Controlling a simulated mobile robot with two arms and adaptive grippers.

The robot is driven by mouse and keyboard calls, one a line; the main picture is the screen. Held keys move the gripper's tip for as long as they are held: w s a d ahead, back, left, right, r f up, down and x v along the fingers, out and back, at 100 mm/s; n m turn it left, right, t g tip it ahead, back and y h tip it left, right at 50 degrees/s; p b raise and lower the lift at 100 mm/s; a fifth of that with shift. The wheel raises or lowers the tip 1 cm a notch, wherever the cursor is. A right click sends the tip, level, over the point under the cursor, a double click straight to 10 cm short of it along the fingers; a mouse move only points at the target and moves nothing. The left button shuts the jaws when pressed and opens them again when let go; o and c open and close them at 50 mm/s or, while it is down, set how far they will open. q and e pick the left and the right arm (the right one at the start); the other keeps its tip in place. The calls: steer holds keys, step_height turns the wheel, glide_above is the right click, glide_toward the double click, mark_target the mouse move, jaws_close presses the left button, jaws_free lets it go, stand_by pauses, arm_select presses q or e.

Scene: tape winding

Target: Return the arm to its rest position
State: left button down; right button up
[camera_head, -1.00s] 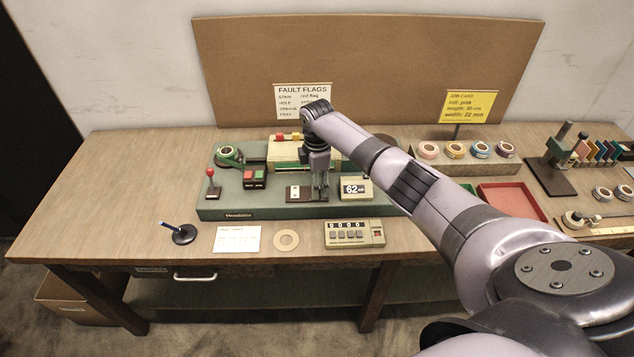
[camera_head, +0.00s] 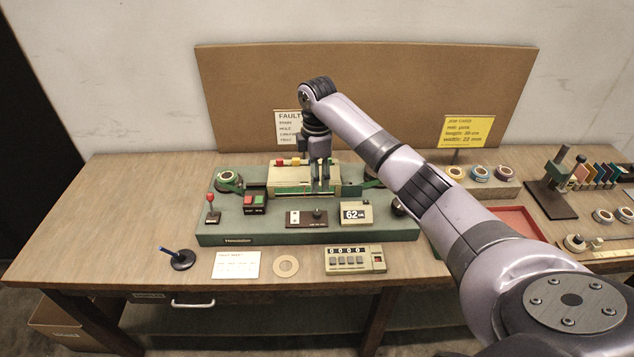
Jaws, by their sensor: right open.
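My right arm reaches in from the lower right of the head view. Its gripper (camera_head: 320,172) points down and hangs above the green winding machine (camera_head: 215,233), in front of the machine's pale raised block (camera_head: 289,178). The gripper's fingers are small in the picture; they are apart with nothing seen between them. A small panel with a dark knob (camera_head: 318,214) stands below the gripper, clear of it. My left gripper does not show.
A 62 display (camera_head: 356,213), red-green buttons (camera_head: 254,200) and a red-topped lever (camera_head: 211,202) sit on the machine. A counter box (camera_head: 354,259) stands in front. Tape rolls (camera_head: 479,173) and a red tray (camera_head: 517,221) are at right.

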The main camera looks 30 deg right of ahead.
stand_by(0.4)
steer(key=s+a+f+m+t, duration=0.1)
steer(key=s+a+f+m, duration=0.2)
steer(key=s+a+f, duration=1.2)
steer(key=s+a+r+m+t, duration=0.1)
steer(key=s+m, duration=0.4)
steer(key=s, duration=0.5)
steer(key=s+a+r+m+t, duration=0.15)
steer(key=s+m, duration=0.25)
steer(key=s, duration=0.6)
step_height(320, 180, down, 26)
steer(key=f+g+b, duration=0.1)
steer(key=b, duration=0.1)
steer(key=s+d+f+g+b, duration=0.1)
steer(key=s+d+f+b, duration=0.1)
steer(key=s+f, duration=1.5)
steer(key=shift+s+d+f, duration=0.4)
steer(key=shift+d+f, duration=0.3)
steer(key=shift+f, duration=0.2)
